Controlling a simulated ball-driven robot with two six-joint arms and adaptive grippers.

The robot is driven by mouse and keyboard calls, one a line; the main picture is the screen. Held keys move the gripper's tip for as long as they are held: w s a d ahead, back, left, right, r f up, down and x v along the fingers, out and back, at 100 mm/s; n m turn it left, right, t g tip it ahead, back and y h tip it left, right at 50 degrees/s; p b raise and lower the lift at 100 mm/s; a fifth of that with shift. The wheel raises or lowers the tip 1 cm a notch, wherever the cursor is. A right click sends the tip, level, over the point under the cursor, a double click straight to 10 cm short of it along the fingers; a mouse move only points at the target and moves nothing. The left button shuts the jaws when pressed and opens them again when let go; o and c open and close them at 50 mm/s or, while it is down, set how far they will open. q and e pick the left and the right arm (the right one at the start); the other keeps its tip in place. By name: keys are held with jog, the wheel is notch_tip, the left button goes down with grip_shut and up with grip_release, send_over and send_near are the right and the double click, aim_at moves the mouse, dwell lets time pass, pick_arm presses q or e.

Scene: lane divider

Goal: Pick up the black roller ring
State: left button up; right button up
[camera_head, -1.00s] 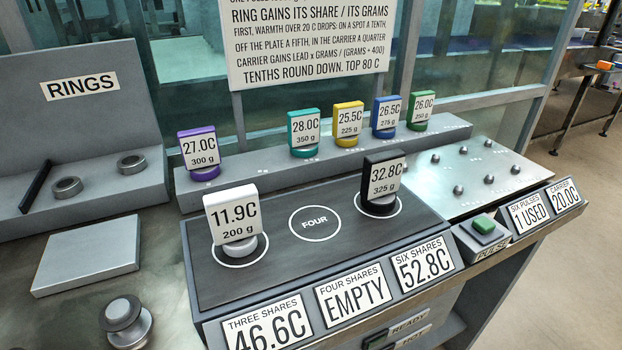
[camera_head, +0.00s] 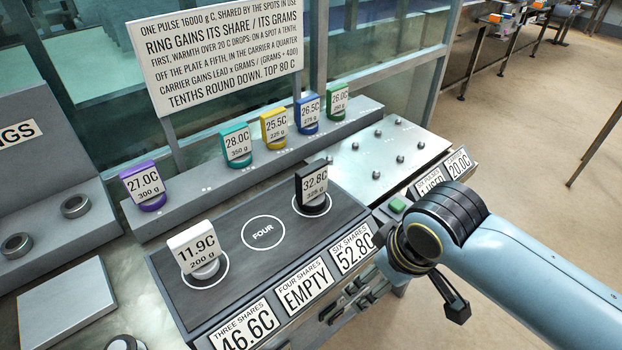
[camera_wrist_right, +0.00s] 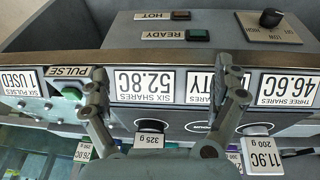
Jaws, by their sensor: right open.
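The black roller ring (camera_head: 312,205) sits in the right circle of the dark plate (camera_head: 225,260). Its upright tag reads 32.8C and 325 g. In the right wrist view, which is upside down, the ring (camera_wrist_right: 150,126) shows beyond the front labels, in the gap between my fingers. My right gripper (camera_head: 358,284) is low at the front of the console, nearer than the ring and apart from it. In the right wrist view its two fingers (camera_wrist_right: 162,82) are spread and empty, in front of the six shares and four shares labels. My left gripper is out of view.
A white-tagged ring (camera_head: 203,265) stands in the plate's left circle; the FOUR circle (camera_head: 263,233) is empty. Purple (camera_head: 150,200), teal (camera_head: 239,158), yellow, blue and green rings stand on the shelf behind. A green pulse button (camera_head: 397,205) and pegged metal plate (camera_head: 375,160) lie to the right.

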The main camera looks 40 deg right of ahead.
jog(key=w+r+p, duration=0.3)
jog(key=w+r, duration=0.2)
jog(key=r, duration=0.6)
jog(key=t+y, duration=0.1)
send_near(313, 168)
jog(key=x, duration=0.3)
jog(key=p+x, duration=0.1)
jog(key=x, duration=0.1)
jog(key=shift+w+d+f, duration=0.15)
jog(key=shift+d+f, duration=0.15)
jog(key=x, duration=0.3)
jog(key=p+x, duration=0.1)
jog(key=shift+w+a+f, duration=0.15)
jog(key=shift+a+f, duration=0.1)
jog(key=shift+f, duration=0.05)
jog(key=shift+w+f, duration=0.2)
jog(key=shift+f, duration=0.3)
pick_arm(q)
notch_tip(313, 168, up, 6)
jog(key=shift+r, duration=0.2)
pick_arm(e)
jog(key=c, duration=1.8)
